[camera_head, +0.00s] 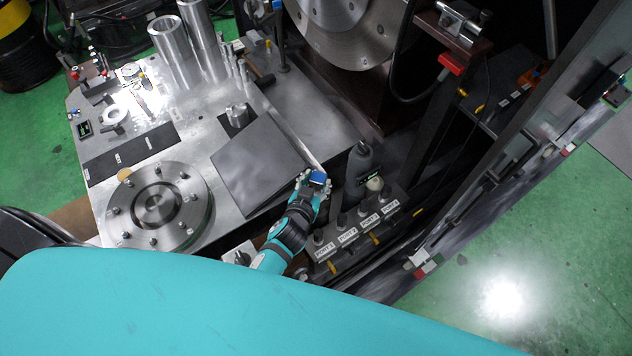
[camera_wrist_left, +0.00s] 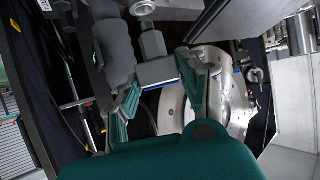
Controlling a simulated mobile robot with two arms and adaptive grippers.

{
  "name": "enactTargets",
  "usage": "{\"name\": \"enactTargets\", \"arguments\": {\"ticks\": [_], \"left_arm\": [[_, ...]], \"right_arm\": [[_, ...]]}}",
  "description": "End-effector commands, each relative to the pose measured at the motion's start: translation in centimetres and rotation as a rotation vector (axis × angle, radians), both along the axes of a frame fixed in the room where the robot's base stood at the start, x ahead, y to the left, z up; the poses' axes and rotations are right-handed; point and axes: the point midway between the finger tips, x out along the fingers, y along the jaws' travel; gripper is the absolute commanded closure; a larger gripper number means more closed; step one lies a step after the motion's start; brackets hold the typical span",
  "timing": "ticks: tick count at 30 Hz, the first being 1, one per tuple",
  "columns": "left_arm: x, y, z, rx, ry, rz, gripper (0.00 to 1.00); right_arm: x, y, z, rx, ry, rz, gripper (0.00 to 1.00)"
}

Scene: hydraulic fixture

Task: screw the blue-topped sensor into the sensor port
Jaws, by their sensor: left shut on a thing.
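The blue-topped sensor (camera_head: 318,177) is held in my left gripper (camera_head: 314,184), off the right edge of the metal table. In the wrist view, the fingers of my left gripper (camera_wrist_left: 163,92) are shut on the sensor's grey body (camera_wrist_left: 155,72), with a thin blue edge toward the palm. A narrower metal stem (camera_wrist_left: 151,44) points away from the palm. A block with labelled ports (camera_head: 352,238) lies below and right of the gripper, with dark fittings along it. I cannot tell which opening is the sensor port. My right gripper is not in view.
A dark grey bottle-shaped part (camera_head: 360,165) stands close right of the gripper. The metal table (camera_head: 315,110) carries a dark square plate (camera_head: 258,165), a bolted round flange (camera_head: 158,207) and tall cylinders (camera_head: 172,50). A dark machine frame bounds the right.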

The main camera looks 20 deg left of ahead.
Motion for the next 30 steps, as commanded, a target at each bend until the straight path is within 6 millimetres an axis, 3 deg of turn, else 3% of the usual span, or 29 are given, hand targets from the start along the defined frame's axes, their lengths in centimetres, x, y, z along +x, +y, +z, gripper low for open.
{"name": "enactTargets", "arguments": {"ticks": [30], "left_arm": [[0.0, 0.0, -2.5, -0.001, -0.001, 0.0, 0.89]], "right_arm": [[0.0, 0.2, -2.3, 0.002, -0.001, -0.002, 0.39]]}}
